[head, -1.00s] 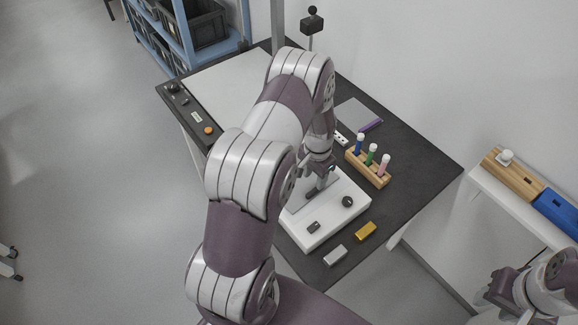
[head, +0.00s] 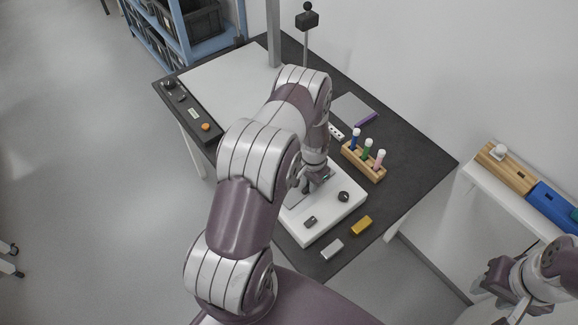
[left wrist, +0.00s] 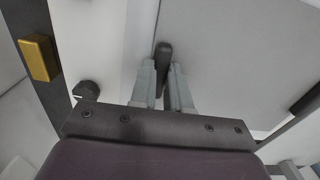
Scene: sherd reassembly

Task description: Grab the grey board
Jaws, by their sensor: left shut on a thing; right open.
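A grey board (head: 297,202) shows partly on the white device (head: 322,217), mostly behind my left arm. My left gripper (head: 312,181) is low over the device, beside the board. In the left wrist view its fingers (left wrist: 164,85) are shut on a dark upright piece (left wrist: 163,52), at the edge of a large pale grey panel (left wrist: 240,55). I cannot tell whether that piece is fixed to the panel. Another grey plate (head: 350,107) with a purple edge lies at the back. My right gripper (head: 486,297) is open at the lower right, apart from the table.
A wooden rack (head: 363,160) with three capped tubes stands right of the device. A gold block (head: 361,225) and a silver block (head: 332,249) lie at the front. A black knob (head: 343,196) rises from the device. A white sheet (head: 225,85) covers the back left.

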